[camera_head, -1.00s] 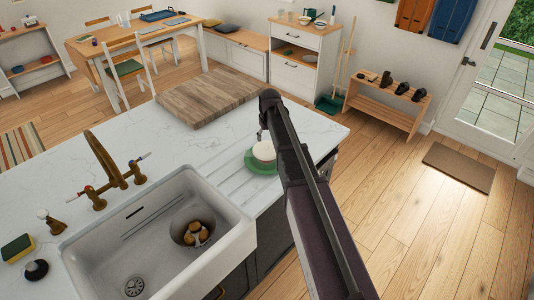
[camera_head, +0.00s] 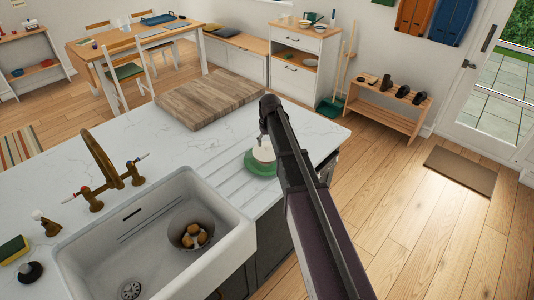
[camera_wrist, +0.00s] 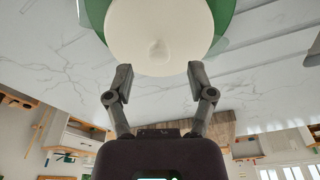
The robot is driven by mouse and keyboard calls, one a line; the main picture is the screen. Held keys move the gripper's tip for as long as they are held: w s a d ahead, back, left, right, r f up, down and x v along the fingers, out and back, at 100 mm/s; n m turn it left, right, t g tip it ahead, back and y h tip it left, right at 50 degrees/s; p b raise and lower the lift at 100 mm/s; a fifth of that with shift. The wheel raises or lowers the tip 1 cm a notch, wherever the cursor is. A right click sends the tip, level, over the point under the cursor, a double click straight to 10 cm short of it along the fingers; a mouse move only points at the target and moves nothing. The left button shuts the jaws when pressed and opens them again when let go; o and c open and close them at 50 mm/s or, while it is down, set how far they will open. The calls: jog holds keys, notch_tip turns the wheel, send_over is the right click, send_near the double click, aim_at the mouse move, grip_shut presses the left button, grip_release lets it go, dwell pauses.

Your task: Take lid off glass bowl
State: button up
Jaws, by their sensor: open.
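The glass bowl (camera_head: 259,166) is green and stands on the drainer grooves of the white counter, right of the sink. Its lid (camera_head: 265,150) is a cream disc, partly hidden by my arm. In the wrist view the lid (camera_wrist: 150,25) fills the top middle, with a small round knob near its lower edge; the green bowl (camera_wrist: 226,16) shows around it. My gripper (camera_wrist: 158,77) is open and empty, its two fingers spread on either side below the knob. In the head view a finger of my gripper (camera_head: 262,138) shows just above the lid.
The sink (camera_head: 130,235) holds a metal bowl (camera_head: 178,235) with yellow-brown items. A brass tap (camera_head: 105,160) stands behind it. A wooden board (camera_head: 205,98) lies on the counter further back. A wooden shoe rack (camera_head: 385,108) stands beyond the counter.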

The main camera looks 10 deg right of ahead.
aim_at(267, 146)
jog(key=shift+w+f+b, duration=0.15)
jog(key=shift+f+b, duration=0.5)
jog(key=shift+f, duration=0.15)
jog(key=shift+w+f+b, duration=0.1)
jog(key=shift+f+b, duration=0.5)
jog(key=shift+f, duration=0.15)
grip_shut()
jog(key=shift+r, duration=0.2)
notch_tip(267, 146, up, 4)
jog(key=p, duration=0.4)
jog(key=shift+f, duration=0.15)
jog(key=s+d+p, duration=0.1)
jog(key=s, duration=1.5)
jog(key=shift+r, duration=0.45)
